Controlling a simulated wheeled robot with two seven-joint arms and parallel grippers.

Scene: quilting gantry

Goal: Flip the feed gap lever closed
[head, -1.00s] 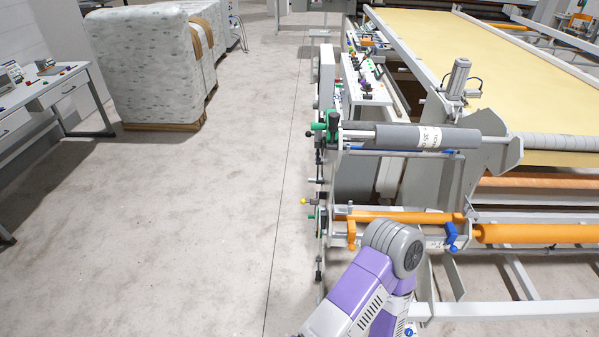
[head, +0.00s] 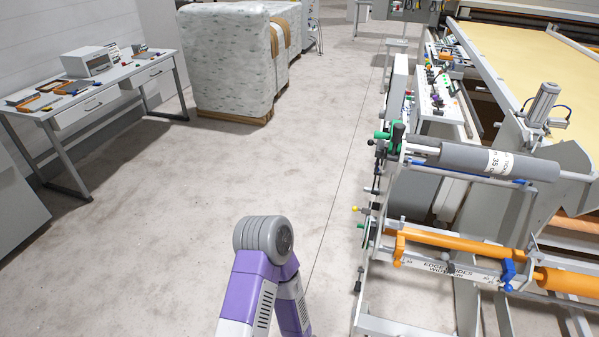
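The quilting machine's end frame (head: 365,318) stands at the right in the head view. I cannot tell which of its small levers is the feed gap lever. A lever with a yellow knob (head: 355,209) sticks out to the left from the frame's side. An orange clamp-like part (head: 399,248) and a blue one (head: 508,272) sit on the rail marked for edge guides. Green and black handles (head: 385,136) are at the end of the grey roll (head: 470,159). A purple and white arm of mine rises at the bottom centre. Neither gripper is in view.
A control panel (head: 437,102) with knobs stands behind the roll. At the left is a workbench (head: 115,88) with tools and a box. A wrapped stack (head: 225,60) stands on a pallet behind. The floor (head: 190,190) between bench and machine is clear.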

